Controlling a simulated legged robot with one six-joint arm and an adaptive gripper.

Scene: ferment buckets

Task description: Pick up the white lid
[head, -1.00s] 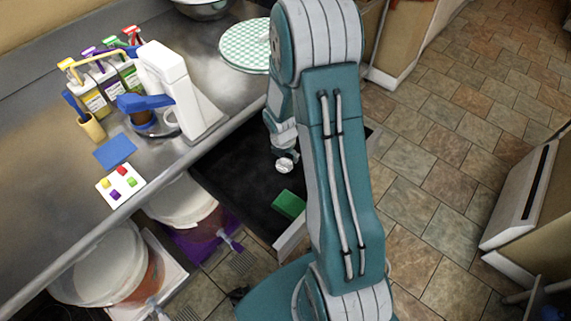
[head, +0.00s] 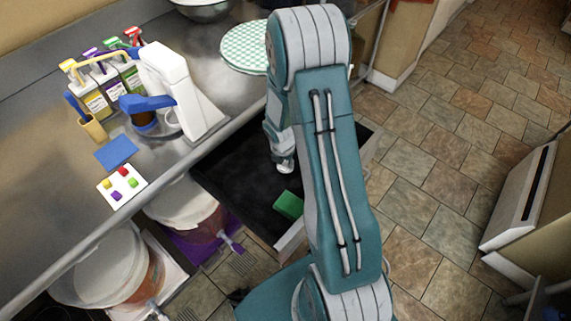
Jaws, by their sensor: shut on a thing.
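My gripper (head: 283,161) points down into the black open drawer (head: 245,165) under the counter, left of my upper arm. It is shut on the small white lid (head: 286,169). Only a small whitish part of the lid shows at the fingertips; the rest is hidden by the gripper. The exact grip and whether the lid touches the drawer floor are too small to tell.
A green block (head: 289,205) lies in the drawer near its front. White-topped buckets (head: 183,203) stand below the counter (head: 60,210). A white machine (head: 178,85), bottles and a checkered round board (head: 245,48) stand on it. The tiled floor (head: 430,150) at right is clear.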

